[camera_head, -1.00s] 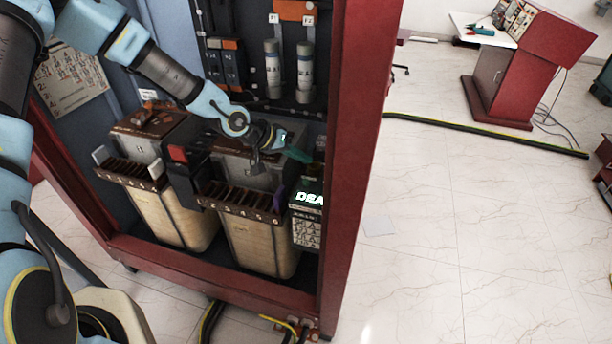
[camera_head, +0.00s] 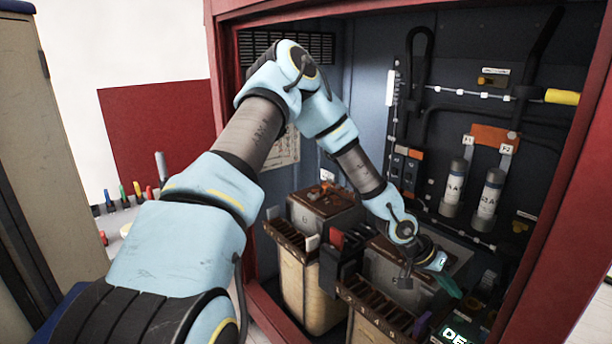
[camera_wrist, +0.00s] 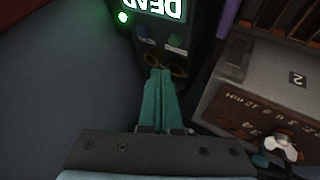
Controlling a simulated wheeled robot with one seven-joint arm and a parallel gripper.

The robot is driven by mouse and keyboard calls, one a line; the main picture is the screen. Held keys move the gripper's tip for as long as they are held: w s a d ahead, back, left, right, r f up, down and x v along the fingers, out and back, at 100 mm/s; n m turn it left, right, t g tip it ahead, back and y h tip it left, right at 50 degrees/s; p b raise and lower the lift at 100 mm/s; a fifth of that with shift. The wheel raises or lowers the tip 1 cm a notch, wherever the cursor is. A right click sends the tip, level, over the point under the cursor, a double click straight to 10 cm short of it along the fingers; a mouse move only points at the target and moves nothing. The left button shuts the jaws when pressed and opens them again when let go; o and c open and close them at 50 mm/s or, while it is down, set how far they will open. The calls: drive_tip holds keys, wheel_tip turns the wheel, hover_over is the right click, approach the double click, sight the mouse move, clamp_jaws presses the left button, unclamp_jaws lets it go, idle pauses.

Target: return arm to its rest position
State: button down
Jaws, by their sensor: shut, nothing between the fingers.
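My arm reaches into the open red cabinet (camera_head: 226,150). My gripper (camera_head: 446,286) is over the right-hand transformer unit (camera_head: 400,270), near its right side. In the wrist view the green fingers of my gripper (camera_wrist: 160,95) are together with nothing between them. They point toward a dark box with a lit "DEAD" display (camera_wrist: 155,8) and a green light. The same display shows in the head view (camera_head: 458,337), partly cut off at the bottom edge. I cannot tell whether the fingertips touch the box.
A left-hand transformer unit (camera_head: 305,270) stands beside the right one. Two grey fuses (camera_head: 453,185) are on the back panel, with switches (camera_head: 404,170) to their left. The red right frame (camera_head: 560,190) borders the opening. Coloured-handled tools (camera_head: 125,195) stand outside at left.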

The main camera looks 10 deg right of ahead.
drive_tip(key=w+a+r+n+t+y, duration=0.1)
drive_tip(key=w+a+r+y, duration=0.15)
drive_tip(key=a, duration=0.55)
drive_tip(key=w+a+r+n+t+y, duration=0.15)
drive_tip(key=w+a, duration=0.25)
drive_tip(key=a, duration=0.5)
drive_tip(key=w+a+r+n+t+y, duration=0.1)
drive_tip(key=w+a+r+y, duration=0.15)
drive_tip(key=a, duration=0.55)
drive_tip(key=s+a+r+n, duration=0.2)
drive_tip(key=a+r, duration=0.1)
drive_tip(key=a, duration=0.4)
drive_tip(key=s+a+r+n+y, duration=0.1)
drive_tip(key=s+a+r+n, duration=0.1)
drive_tip(key=a, duration=0.4)
drive_tip(key=s+a+r+n+b, duration=0.1)
drive_tip(key=s+a+r+n, duration=0.1)
drive_tip(key=a, duration=0.5)
wheel_tip(320, 180, up, 2)
drive_tip(key=shift+s+a+n, duration=0.25)
drive_tip(key=shift+a+n, duration=0.05)
drive_tip(key=shift+n, duration=0.35)
